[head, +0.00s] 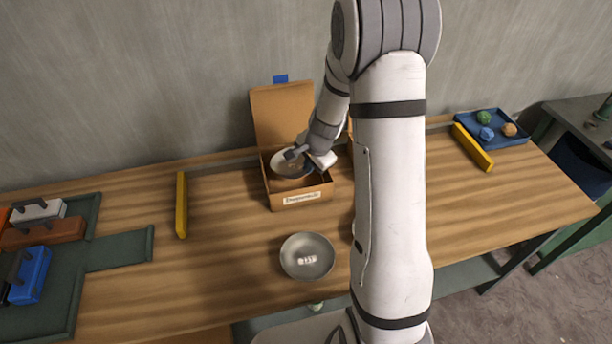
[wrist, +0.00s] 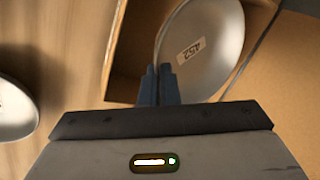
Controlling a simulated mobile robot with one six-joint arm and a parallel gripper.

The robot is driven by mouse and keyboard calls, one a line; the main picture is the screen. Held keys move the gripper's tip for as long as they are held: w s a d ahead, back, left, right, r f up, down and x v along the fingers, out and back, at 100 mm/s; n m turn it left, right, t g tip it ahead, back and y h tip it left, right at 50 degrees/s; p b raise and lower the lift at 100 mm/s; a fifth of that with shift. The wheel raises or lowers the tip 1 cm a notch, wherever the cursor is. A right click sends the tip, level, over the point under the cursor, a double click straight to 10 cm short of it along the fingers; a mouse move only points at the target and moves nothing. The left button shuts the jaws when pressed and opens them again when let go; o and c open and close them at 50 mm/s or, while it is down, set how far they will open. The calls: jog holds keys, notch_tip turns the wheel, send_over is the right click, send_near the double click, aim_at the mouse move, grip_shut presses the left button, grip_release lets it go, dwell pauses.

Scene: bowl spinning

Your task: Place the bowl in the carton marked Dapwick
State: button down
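A grey bowl (head: 287,165) is inside the open cardboard carton (head: 318,196), tilted or level I cannot tell. The carton has a white front label too small to read surely. In the wrist view this bowl (wrist: 208,55) shows a tag reading 452, with the carton wall around it. My gripper (head: 299,155) is at the bowl's rim; in the wrist view its narrow blue fingers (wrist: 159,72) are close together with the rim between them. A second grey bowl (head: 308,262) with a white tag stands on the table in front of the carton; its edge shows in the wrist view (wrist: 14,108).
Yellow bars (head: 181,205) and (head: 473,148) stand on the wooden table left and right. A blue tray (head: 508,140) with several coloured balls is at the back right. Green trays (head: 120,250) with coloured blocks are at the left. My arm hides part of the table right of the carton.

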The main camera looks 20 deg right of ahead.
jog(key=shift+f+b, duration=0.5)
jog(key=shift+f, duration=1.8)
jog(key=shift+s, duration=0.1)
jog(key=shift+f, duration=0.2)
jog(key=c, duration=1.7)
grip_release()
jog(key=shift+r, duration=0.2)
